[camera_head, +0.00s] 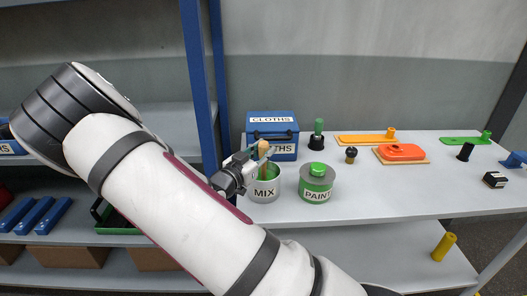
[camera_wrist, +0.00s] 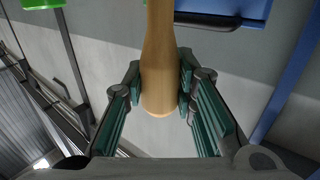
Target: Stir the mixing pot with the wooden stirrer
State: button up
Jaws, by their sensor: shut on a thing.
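The mixing pot (camera_head: 264,192) is a grey metal can labelled MIX on the white bench top, with green paint inside. The wooden stirrer (camera_head: 263,150) stands roughly upright over the pot, and its lower end seems to be inside it, though the tip is hidden. My gripper (camera_head: 254,165) is at the pot's upper left, shut on the stirrer. In the wrist view the stirrer's pale handle (camera_wrist: 159,75) lies between the green-padded fingers of my gripper (camera_wrist: 159,95), with its rounded end towards the palm.
A PAINT can (camera_head: 317,185) with a green lid stands close to the right of the pot. A blue CLOTHS box (camera_head: 272,130) is just behind. Black stampers, an orange board (camera_head: 401,153) and other items lie further right. A blue shelf post (camera_head: 200,90) rises at left.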

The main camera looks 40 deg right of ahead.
jog(key=shift+r+p, duration=2)
jog(key=shift+r, duration=2.25)
jog(key=shift+r+p, duration=0.95)
jog(key=shift+r, duration=1.3)
